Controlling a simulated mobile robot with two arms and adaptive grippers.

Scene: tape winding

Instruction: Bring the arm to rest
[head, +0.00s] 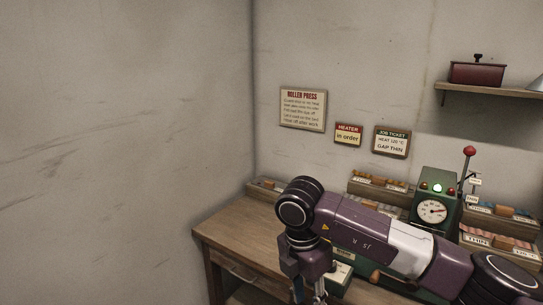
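My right arm (365,229) comes in from the lower right and reaches left across the front of the bench. Its wrist points down, and the top of my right gripper (309,289) shows at the bottom edge. Its fingertips are cut off, so I cannot tell whether it is open or holds anything. My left gripper is not in view. Behind the arm stands a green machine (426,188) with a round gauge (432,211), a lit green lamp and a red-knobbed lever (468,152). The arm hides the machine's lower part.
The wooden bench (235,233) is bare at its left end. Trays of small pieces (378,185) line its back. Above hang a roller press sign (303,108), a heater sign (348,135) and a job ticket (391,141). A shelf (490,91) holds a dark red box (477,73).

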